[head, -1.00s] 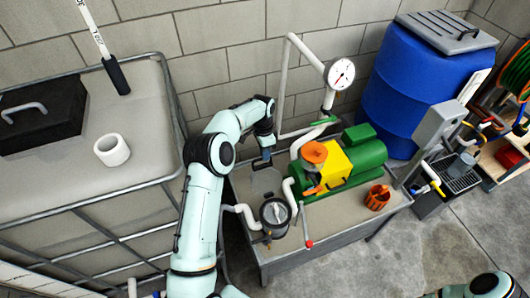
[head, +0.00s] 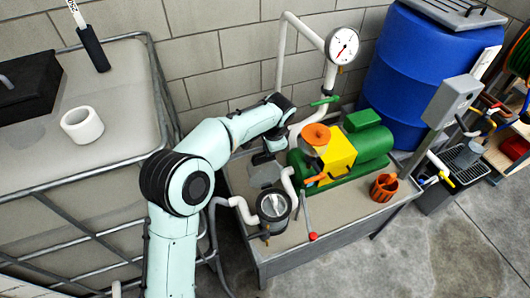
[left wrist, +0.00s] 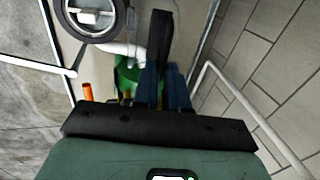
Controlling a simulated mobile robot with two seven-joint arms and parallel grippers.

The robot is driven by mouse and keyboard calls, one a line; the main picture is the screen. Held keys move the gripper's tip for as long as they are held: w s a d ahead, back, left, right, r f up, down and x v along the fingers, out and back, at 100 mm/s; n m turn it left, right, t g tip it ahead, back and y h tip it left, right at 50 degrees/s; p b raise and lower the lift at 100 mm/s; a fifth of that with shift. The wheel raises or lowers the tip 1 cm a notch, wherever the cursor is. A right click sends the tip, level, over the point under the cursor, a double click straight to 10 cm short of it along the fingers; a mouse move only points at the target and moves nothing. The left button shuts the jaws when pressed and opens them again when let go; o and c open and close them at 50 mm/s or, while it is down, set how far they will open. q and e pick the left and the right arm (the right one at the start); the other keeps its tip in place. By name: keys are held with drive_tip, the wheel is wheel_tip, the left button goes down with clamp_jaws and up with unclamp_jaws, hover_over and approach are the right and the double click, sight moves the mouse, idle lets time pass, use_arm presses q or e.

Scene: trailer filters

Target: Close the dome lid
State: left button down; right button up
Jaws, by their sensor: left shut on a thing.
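A round filter pot (head: 273,206) with a dark rim stands at the table's front left, pale parts showing inside it. It is also at the top left of the left wrist view (left wrist: 97,18). A grey, angular plate (head: 265,174) is just behind the pot; I cannot tell surely whether it is the dome lid. My left gripper (head: 263,156) is just above this plate, partly hidden by my arm. In the left wrist view its blue fingers (left wrist: 163,85) are shut on a black bar (left wrist: 161,45); what the bar belongs to is unclear. My right gripper is out of view.
A green and yellow pump (head: 340,155) with an orange top stands right of the pot. White pipes and a gauge (head: 342,46) rise behind. A caged tank (head: 110,160) is at left, a blue barrel (head: 420,70) at right.

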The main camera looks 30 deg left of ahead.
use_arm(q)
drive_tip(key=shift+t+y, duration=0.4)
drive_tip(key=shift+y, duration=0.2)
drive_tip(key=shift+s+d+f+b, duration=0.1)
drive_tip(key=shift+s+d+b, duration=0.65)
drive_tip(key=shift+d, duration=0.2)
drive_tip(key=shift+s+d+b, duration=0.6)
drive_tip(key=shift+s+d, duration=0.1)
drive_tip(key=shift+d, duration=0.2)
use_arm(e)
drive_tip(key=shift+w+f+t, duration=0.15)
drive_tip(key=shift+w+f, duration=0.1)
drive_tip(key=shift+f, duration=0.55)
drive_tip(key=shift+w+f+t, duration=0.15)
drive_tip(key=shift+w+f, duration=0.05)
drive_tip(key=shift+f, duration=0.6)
use_arm(q)
drive_tip(key=c, duration=1.2)
unclamp_jaws()
drive_tip(key=shift+o, duration=0.2)
drive_tip(key=p+v, duration=0.2)
drive_tip(key=v, duration=1.1)
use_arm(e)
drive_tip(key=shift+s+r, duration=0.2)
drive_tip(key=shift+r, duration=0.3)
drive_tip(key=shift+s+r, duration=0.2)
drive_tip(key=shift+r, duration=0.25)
